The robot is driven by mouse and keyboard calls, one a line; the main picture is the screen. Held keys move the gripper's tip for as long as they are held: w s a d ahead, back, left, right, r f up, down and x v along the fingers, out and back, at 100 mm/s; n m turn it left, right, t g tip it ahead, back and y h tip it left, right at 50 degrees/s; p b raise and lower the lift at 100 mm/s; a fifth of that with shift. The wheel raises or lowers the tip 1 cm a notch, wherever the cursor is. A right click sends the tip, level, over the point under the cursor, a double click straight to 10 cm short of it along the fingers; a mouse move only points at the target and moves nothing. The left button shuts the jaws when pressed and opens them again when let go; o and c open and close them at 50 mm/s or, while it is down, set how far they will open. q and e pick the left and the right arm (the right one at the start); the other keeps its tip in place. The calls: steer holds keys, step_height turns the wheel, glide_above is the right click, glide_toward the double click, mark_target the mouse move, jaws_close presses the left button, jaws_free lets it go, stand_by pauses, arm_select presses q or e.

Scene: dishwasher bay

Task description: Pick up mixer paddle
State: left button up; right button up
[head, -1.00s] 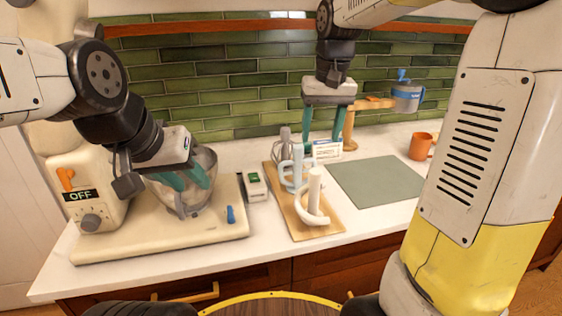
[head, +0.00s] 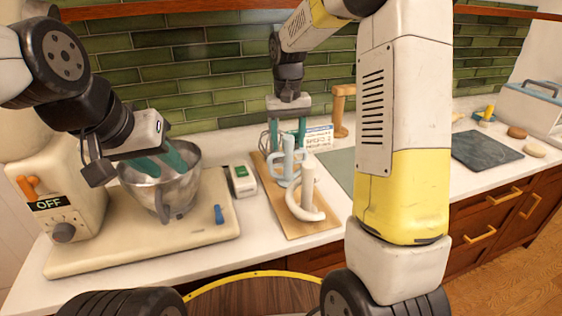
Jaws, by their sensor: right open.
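The light blue mixer paddle (head: 287,165) stands upright on a wooden board (head: 323,229), behind the white dough hook (head: 306,190). A wire whisk (head: 265,140) is partly hidden behind the paddle. My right gripper (head: 288,143) points down with teal fingers apart, just above and behind the paddle's top; whether it touches the paddle is unclear. My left gripper (head: 164,165) is at the steel mixer bowl (head: 170,196), with its teal fingers apart over the bowl's opening; nothing shows between them.
The cream mixer base (head: 120,244) with an OFF label is at left. A label card (head: 320,138) stands behind. My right arm hides much of the counter's middle.

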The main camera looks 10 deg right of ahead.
steer(key=shift+f, duration=0.15)
steer(key=shift+c, duration=0.3)
jaws_close()
stand_by(1.1)
